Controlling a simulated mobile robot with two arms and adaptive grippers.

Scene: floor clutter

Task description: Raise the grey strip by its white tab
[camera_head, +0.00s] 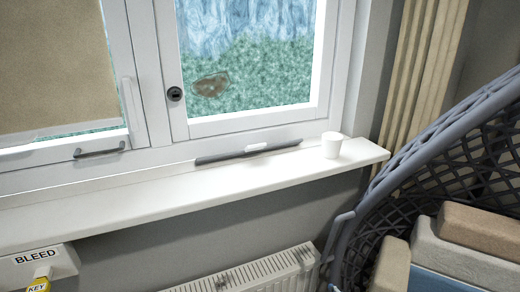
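A dark grey strip (220,157) runs along the back of the white windowsill, low against the window frame below the right pane. A small white tab (256,146) sits near the middle of the strip. I cannot tell whether the strip rests on the sill or is fixed to the frame. Nothing touches the strip or its tab in this view. Neither of my grippers is in view.
A white cup (332,145) stands on the windowsill (190,188), right of the strip. A beige blind (52,65) covers most of the left pane. A radiator (262,272) is below. A grey lattice chair (400,170) with cushions fills the lower right.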

